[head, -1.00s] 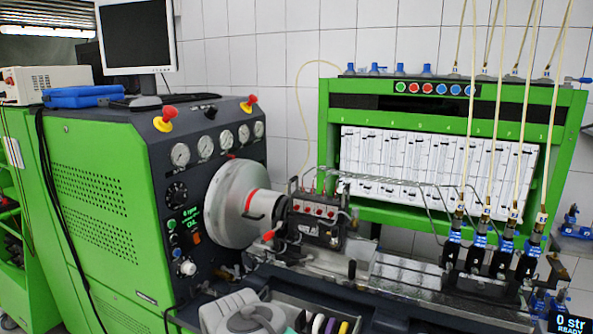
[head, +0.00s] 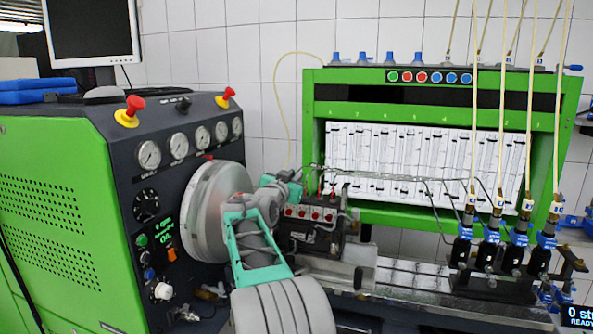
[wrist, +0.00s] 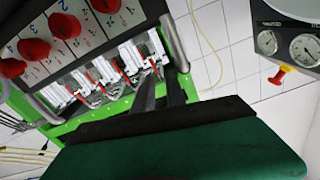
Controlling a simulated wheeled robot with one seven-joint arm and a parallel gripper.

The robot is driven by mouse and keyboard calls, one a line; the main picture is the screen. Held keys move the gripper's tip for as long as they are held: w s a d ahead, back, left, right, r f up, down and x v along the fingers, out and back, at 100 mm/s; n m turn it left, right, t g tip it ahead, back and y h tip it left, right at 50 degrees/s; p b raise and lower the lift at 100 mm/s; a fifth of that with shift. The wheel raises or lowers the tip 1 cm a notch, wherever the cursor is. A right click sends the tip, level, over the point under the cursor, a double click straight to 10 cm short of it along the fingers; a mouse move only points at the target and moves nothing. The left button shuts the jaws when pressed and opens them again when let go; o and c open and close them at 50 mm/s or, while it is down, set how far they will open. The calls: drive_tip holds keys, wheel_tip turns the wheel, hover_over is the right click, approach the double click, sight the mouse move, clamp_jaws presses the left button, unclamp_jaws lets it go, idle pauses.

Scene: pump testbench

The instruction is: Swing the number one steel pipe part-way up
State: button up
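The thin steel pipes (head: 400,179) run from above the small pump block (head: 322,215) to the injectors (head: 478,240) at the right in the head view. I cannot tell which pipe is number one. My gripper (head: 293,177) is at the left end of the pump block, close to the pipes' left ends. In the wrist view, two dark fingers of my gripper (wrist: 159,90) stand a narrow gap apart, and I see nothing held between them. The pump block's red knobs (wrist: 33,50) and numbered face lie left of the fingers there. The fingertips' contact with any pipe is hidden.
The large grey flywheel housing (head: 208,210) and green machine cabinet (head: 60,215) stand left of my arm. The green measuring frame (head: 310,150) stands behind the pipes. Tall pale hoses (head: 502,100) rise from the injectors. Space in front of the pipes' middle looks clear.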

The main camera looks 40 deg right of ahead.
sight(298, 171)
drive_tip(key=p+x, duration=0.1)
drive_tip(key=x, duration=0.3)
drive_tip(key=shift+w+d, duration=0.15)
drive_tip(key=shift+w, duration=0.15)
drive_tip(key=shift+c, duration=0.5)
clamp_jaws()
idle(0.6)
